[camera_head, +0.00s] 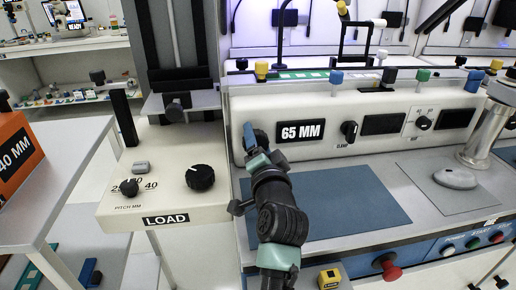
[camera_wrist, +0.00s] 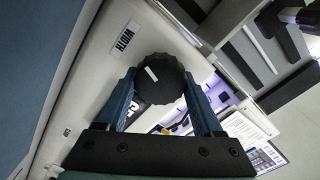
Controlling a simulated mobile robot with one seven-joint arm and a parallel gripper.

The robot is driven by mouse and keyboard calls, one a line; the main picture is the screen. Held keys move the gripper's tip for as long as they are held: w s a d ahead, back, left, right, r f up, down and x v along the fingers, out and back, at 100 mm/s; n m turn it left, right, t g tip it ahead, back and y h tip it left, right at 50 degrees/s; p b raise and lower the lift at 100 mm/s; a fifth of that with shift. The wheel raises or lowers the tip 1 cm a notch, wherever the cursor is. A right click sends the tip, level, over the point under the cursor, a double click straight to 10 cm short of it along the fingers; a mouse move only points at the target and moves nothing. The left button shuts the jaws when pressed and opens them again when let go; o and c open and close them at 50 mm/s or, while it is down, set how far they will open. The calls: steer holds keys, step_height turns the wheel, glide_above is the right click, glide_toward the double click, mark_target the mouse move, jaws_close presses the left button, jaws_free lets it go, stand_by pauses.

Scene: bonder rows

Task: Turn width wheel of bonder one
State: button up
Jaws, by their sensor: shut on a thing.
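The width wheel (camera_wrist: 158,78) is a black round knob with a white mark on its face, on the bonder's pale front panel. A label reading WIDTH (camera_wrist: 124,36) is beside it in the wrist view. My gripper (camera_wrist: 160,88) has its two blue fingers shut on the wheel, one on each side. In the head view my gripper (camera_head: 254,137) is at the panel's left end, and the wheel is partly hidden behind it. The display (camera_head: 300,132) just right of it reads 65 MM.
A clamp knob (camera_head: 349,130) and dark displays are farther right on the panel. A blue mat (camera_head: 345,200) lies on the worktop below my arm. The LOAD unit (camera_head: 165,185) with its pitch knobs stands close on the left. Coloured knobs line the ledge above.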

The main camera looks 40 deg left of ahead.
steer(key=n+b, duration=0.2)
steer(key=n, duration=0.2)
steer(key=shift+f+n+b, duration=0.15)
steer(key=shift+n+b, duration=0.15)
steer(key=n+b, duration=0.2)
steer(key=n, duration=0.2)
steer(key=shift+s+a, duration=0.1)
steer(key=shift+s, duration=0.05)
steer(key=shift+n, duration=0.4)
steer(key=o, duration=1.1)
steer(key=shift+r, duration=0.2)
steer(key=v, duration=1.3)
steer(key=shift+p, duration=0.35)
